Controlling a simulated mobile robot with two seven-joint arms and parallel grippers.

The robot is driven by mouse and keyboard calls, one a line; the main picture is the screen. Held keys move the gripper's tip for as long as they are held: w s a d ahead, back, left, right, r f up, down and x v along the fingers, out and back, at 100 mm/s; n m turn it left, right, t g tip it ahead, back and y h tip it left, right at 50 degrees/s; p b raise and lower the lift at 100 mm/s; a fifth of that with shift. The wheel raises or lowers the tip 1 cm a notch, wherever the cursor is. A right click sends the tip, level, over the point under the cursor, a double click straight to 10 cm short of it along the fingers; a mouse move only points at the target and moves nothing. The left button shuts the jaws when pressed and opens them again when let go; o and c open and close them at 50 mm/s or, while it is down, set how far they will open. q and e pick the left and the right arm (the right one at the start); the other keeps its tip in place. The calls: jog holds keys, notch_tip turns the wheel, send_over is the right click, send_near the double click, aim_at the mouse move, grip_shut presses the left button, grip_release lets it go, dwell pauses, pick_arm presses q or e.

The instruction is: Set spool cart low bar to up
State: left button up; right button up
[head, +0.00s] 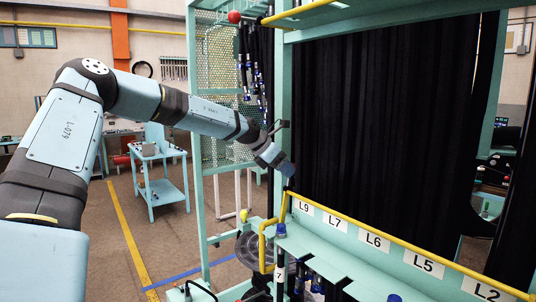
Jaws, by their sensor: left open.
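The mint-green cart frame (284,110) stands at the centre and right, with black hoses hanging in it. A low yellow bar (385,234) runs from the centre toward the lower right, above a ledge with white labels such as L9, L7 and L6. Its near-left end joins a bent yellow piece (263,250). A second yellow bar (300,11) crosses the top of the frame, near a red ball. My left gripper (287,169) is open beside the frame's upright, above the low bar's left end, and appears to hold nothing. My right gripper is out of view.
A mesh panel (216,60) and hoses with blue fittings (250,75) are behind my left arm. A dark round reel (247,250) sits low by the frame. Open floor lies left of the frame.

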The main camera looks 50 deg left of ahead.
pick_arm(q)
jog(key=b+v, duration=0.2)
jog(key=v, duration=1)
jog(key=shift+s, duration=0.3)
jog(key=shift+a+r, duration=0.1)
jog(key=shift+a, duration=0.05)
